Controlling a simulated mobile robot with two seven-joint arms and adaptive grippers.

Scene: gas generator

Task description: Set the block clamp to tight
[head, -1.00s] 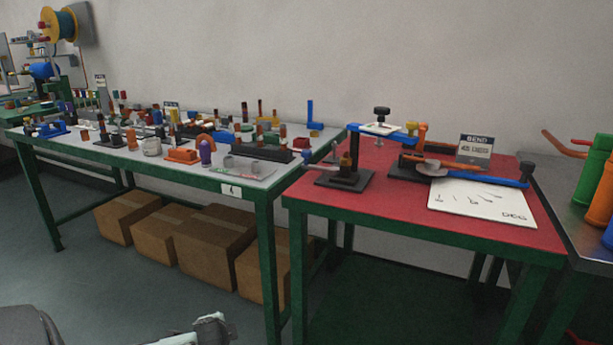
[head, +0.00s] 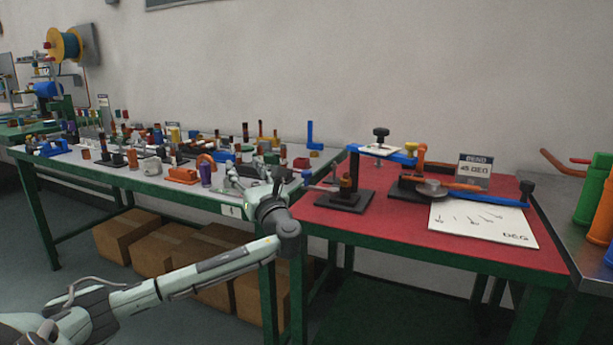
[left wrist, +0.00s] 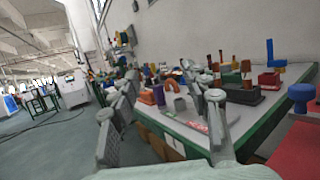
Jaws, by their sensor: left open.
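On the red table stand a small fixture (head: 346,195) with a black base, brown post and side rod, and a blue-armed bending tool (head: 393,152) with a black knob (head: 381,134) on top. I cannot tell for sure which of their parts is the block clamp or how tight it is. My left gripper (head: 257,180) is open and empty, left of the red table and in front of the grey table's right end. In the left wrist view, its two fingers (left wrist: 164,88) are spread apart with the grey table beyond them. My right gripper is out of view.
The red table (head: 400,233) holds a "BEND 45 DEG" sign (head: 474,171) and a white angle sheet (head: 482,222). The grey table (head: 130,171) is crowded with small parts. Cardboard boxes (head: 125,243) lie below it. Green and orange cylinders (head: 594,185) stand at far right.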

